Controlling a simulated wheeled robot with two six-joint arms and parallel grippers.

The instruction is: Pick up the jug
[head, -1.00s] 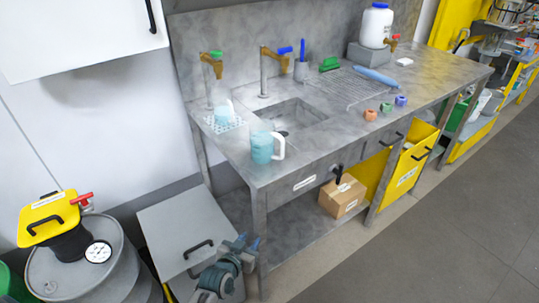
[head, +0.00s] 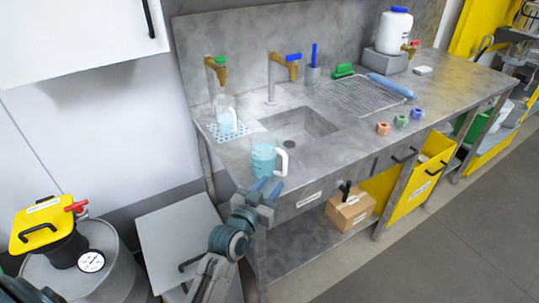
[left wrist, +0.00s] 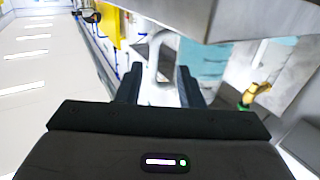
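The jug (head: 263,160) is light blue with a white handle on its right side. It stands upright on the grey bench near the front edge, left of the sink. My left gripper (head: 265,187) is just below and in front of it in the head view, fingers pointing up toward it. In the left wrist view the gripper (left wrist: 159,78) has its two dark fingers apart with nothing held. The jug's pale handle (left wrist: 164,50) shows beyond the gap, and its blue body (left wrist: 205,62) lies to the right. My right gripper is not in view.
The bench edge (head: 310,188) is close to my left gripper. A clear blue-tinted vessel (head: 227,117) stands on a perforated tray under a tap (head: 217,70). The sink (head: 298,125) lies to the right. A drum (head: 105,265) with a yellow-topped unit stands at lower left.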

